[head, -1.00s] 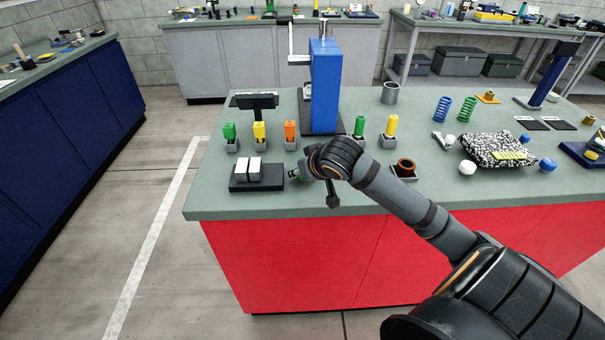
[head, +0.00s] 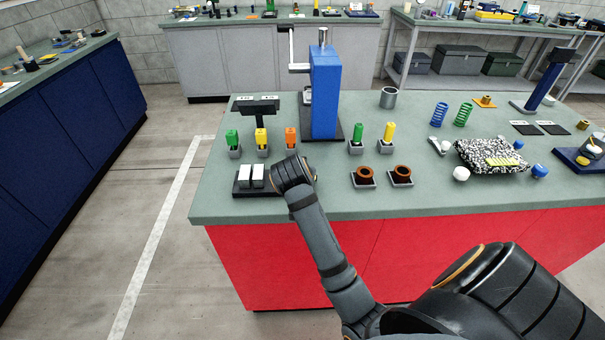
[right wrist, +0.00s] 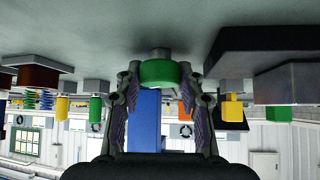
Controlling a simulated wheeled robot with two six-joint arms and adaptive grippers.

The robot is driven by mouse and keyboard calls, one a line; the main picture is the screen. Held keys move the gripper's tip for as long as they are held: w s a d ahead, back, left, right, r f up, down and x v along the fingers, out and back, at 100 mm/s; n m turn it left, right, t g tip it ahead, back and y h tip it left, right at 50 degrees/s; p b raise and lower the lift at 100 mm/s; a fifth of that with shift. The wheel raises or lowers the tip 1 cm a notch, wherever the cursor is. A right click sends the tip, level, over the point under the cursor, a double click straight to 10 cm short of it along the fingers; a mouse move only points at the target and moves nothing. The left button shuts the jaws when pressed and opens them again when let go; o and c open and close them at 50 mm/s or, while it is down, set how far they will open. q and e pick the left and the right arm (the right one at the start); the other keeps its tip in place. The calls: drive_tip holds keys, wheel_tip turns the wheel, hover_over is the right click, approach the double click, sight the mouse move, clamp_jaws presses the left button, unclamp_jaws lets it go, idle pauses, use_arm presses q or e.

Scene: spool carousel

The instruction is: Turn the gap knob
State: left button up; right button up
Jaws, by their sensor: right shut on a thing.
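A round green knob (right wrist: 160,75) on a short grey stem rises from the bench top, which lies along the top of the upside-down right wrist view. My right gripper (right wrist: 160,88) has one finger on each side of the knob and is shut on it. In the head view my right wrist (head: 290,174) is over the front of the bench and hides the knob and the fingers. My left gripper is not in view.
Left of my wrist is a dark base with two white blocks (head: 251,176). Right are brown rings (head: 364,176) in grey holders. Behind stand a blue press (head: 325,95) and green, yellow and orange pieces (head: 261,138) in holders.

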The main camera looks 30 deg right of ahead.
idle(0.4)
drive_tip(key=o, duration=1.2)
wheel_tip(320, 180, up, 10)
